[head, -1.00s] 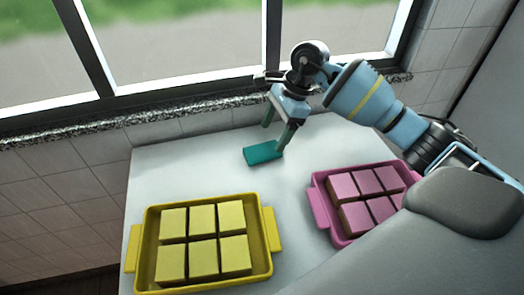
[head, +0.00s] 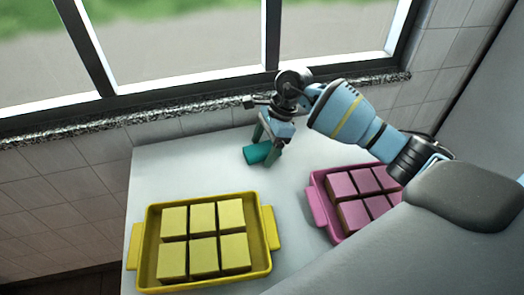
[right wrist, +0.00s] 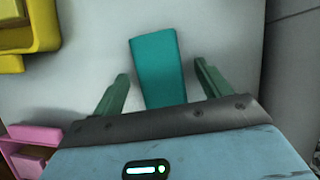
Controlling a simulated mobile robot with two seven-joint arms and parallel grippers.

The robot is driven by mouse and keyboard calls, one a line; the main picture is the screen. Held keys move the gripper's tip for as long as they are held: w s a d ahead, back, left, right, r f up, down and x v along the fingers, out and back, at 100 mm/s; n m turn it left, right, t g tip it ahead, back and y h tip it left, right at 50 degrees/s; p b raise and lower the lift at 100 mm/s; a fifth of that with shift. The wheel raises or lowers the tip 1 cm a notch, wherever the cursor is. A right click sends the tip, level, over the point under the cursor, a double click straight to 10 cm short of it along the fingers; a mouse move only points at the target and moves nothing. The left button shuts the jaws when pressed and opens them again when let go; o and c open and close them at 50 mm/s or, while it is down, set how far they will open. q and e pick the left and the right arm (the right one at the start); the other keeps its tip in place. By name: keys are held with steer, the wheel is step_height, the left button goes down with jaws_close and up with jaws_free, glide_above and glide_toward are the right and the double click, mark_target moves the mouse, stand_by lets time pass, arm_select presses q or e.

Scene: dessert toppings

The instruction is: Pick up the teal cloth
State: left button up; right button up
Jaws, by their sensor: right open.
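The teal cloth (head: 257,154) is a small folded rectangle lying on the white table, behind the two trays in the head view. My right gripper (head: 264,145) is low over the cloth, pointing down, with its fingers apart. In the right wrist view the cloth (right wrist: 158,68) lies between the two green fingers of the open gripper (right wrist: 163,82), with a gap on each side. The cloth's near end is hidden by the gripper body. My left gripper is not in view.
A yellow tray (head: 262,285) with several yellow square pieces stands at the front left of the table (head: 165,175). A pink tray (head: 317,207) with several pink-topped pieces stands at the right. A window and tiled wall are behind the table. The table is clear left of the cloth.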

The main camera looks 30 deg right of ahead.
mark_target(264, 148)
steer(key=shift+f, duration=0.2)
steer(key=c, duration=1.1)
steer(key=shift+o, duration=0.2)
step_height(264, 148, up, 10)
steer(key=shift+r, duration=0.25)
steer(key=o, duration=0.3)
steer(key=shift+c, duration=1.1)
